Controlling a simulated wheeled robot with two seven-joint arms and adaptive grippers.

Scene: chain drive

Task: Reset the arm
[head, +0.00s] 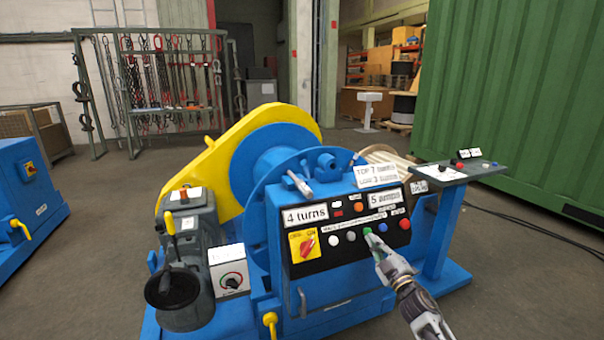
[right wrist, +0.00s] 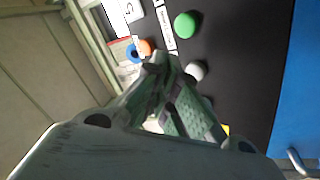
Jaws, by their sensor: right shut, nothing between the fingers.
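My right gripper (head: 374,241) comes in from the lower right with its fingertips at the black control panel (head: 317,257), just below the green button (head: 367,231). I cannot tell whether it touches the panel. Its fingers are shut and empty. In the right wrist view the fingers (right wrist: 160,65) point at the panel, with the green button (right wrist: 187,25) beyond the tips and a pale button (right wrist: 196,70) beside them. My left gripper is not in view.
The panel sits on a blue winch frame (head: 287,212) with a yellow chain guard (head: 205,165). It carries a red rotary switch (head: 306,243) and labels "4 turns" and "5 amps". A small console (head: 459,174) stands right, before a green container (head: 520,90). A blue cabinet (head: 30,210) stands left.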

